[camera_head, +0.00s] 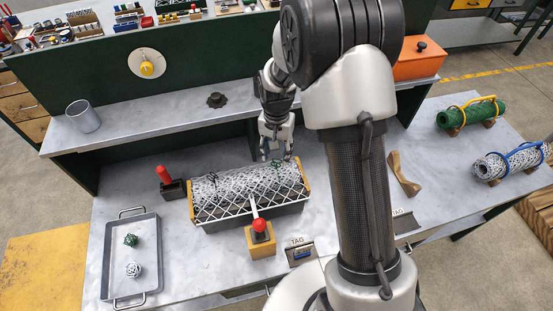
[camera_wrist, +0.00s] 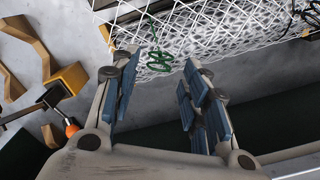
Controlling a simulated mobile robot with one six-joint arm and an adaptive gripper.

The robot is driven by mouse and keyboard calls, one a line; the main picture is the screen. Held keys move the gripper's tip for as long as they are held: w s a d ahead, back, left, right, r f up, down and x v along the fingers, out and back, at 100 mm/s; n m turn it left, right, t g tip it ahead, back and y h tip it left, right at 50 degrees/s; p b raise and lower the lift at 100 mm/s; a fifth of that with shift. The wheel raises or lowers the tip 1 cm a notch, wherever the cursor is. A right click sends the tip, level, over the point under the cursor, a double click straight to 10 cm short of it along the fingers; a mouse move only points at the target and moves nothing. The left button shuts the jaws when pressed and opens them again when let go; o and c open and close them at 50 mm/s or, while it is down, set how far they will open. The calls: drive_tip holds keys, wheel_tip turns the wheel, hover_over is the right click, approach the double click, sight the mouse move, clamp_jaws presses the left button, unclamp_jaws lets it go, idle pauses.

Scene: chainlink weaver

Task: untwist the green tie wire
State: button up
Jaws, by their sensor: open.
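The green tie wire (camera_wrist: 160,58) is a twisted, looped tangle on the white chain-link mesh (camera_wrist: 225,30) in the wrist view. One green strand runs up from it across the mesh. In the head view the wire (camera_head: 277,163) is a small green spot near the right end of the mesh roll (camera_head: 235,185), which lies in a dark trough with wooden ends. My gripper (camera_head: 275,155) is just behind the roll, close to the wire. In the wrist view my gripper (camera_wrist: 157,75) is open with blue pads apart. The wire is beyond the fingertips, and nothing is between the pads.
Red-knobbed levers (camera_head: 164,175) (camera_head: 259,228) stand left and in front of the roll. A grey tray (camera_head: 108,270) holds a green and a white wire ball. A shelf (camera_head: 180,118) with a metal cup (camera_head: 83,115) runs behind. Wrapped green (camera_head: 470,116) and white (camera_head: 507,164) rolls lie right.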

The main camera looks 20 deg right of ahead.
sight(277, 160)
drive_tip(key=m, duration=0.4)
drive_tip(key=shift+m, duration=0.3)
drive_tip(key=m, duration=0.8)
drive_tip(key=shift+m, duration=0.3)
drive_tip(key=m, duration=0.4)
wheel_tip(277, 160, down, 4)
drive_tip(key=b, duration=0.3)
drive_tip(key=shift+c, duration=0.2)
